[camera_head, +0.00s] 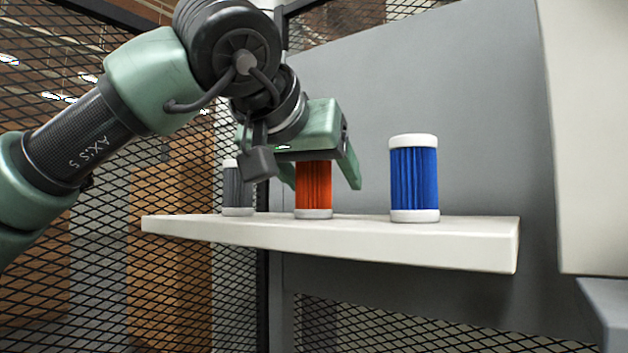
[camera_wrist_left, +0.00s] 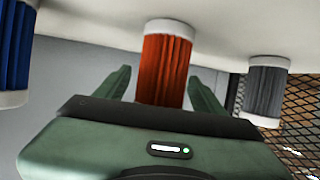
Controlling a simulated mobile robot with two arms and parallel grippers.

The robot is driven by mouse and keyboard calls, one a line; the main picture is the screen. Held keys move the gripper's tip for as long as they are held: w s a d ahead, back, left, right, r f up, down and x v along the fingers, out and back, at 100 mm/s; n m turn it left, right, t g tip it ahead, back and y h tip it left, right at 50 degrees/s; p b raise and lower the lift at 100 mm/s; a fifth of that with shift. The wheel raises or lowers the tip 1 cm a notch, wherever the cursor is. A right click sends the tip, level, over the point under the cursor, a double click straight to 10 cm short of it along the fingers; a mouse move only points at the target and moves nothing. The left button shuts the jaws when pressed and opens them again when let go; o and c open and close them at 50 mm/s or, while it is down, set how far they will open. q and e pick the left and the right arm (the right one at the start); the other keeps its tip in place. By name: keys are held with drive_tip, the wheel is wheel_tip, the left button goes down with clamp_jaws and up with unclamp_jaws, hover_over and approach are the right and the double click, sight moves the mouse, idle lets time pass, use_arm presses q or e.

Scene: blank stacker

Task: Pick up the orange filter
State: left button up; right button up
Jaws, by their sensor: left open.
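The orange filter (camera_head: 314,187) stands upright on the white shelf (camera_head: 370,240), between the grey and blue filters. My left gripper (camera_head: 322,180) is over it from above, fingers open, one on each side of the filter. Its top end is hidden by the gripper in the head view. In the left wrist view the orange filter (camera_wrist_left: 166,70) lies between the two green fingers of my left gripper (camera_wrist_left: 162,92), with a visible gap at both sides. My right gripper does not show.
A blue filter (camera_head: 414,180) stands to the right and a grey filter (camera_head: 237,190) close by on the left, partly behind my gripper. A grey wall panel (camera_head: 470,90) is behind the shelf. Black mesh fencing (camera_head: 100,270) is at the left.

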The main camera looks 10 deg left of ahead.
use_arm(q)
drive_tip(key=shift+s, duration=0.15)
drive_tip(key=shift+s+r, duration=0.1)
drive_tip(key=c, duration=0.5)
clamp_jaws()
